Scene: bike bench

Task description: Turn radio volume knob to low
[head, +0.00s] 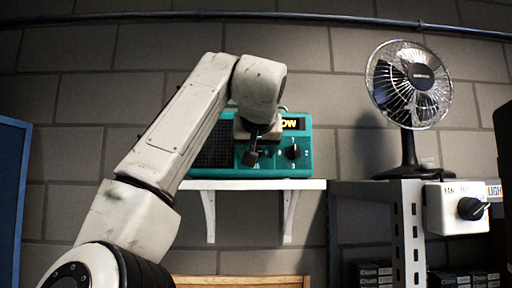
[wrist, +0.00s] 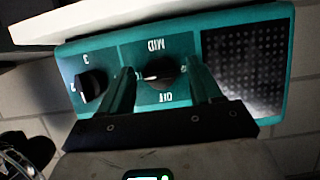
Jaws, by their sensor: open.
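The teal radio (head: 222,146) stands on a white wall shelf (head: 255,184). In the wrist view, upside down, a black knob (wrist: 166,72) sits between labels "MID" and "OFF". A pale mark on it points left there. My gripper (wrist: 162,78) is open, with one finger on each side of this knob; I cannot tell whether they touch it. In the head view my gripper (head: 251,157) covers that knob. A second black knob (head: 293,152) with numbers also shows in the wrist view (wrist: 91,85).
A desk fan (head: 411,84) stands on a grey metal rack (head: 398,187) at right. A white switch box (head: 455,208) with a black knob is on the rack's front. A blue panel (head: 12,200) stands at the left edge. The wall behind is grey block.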

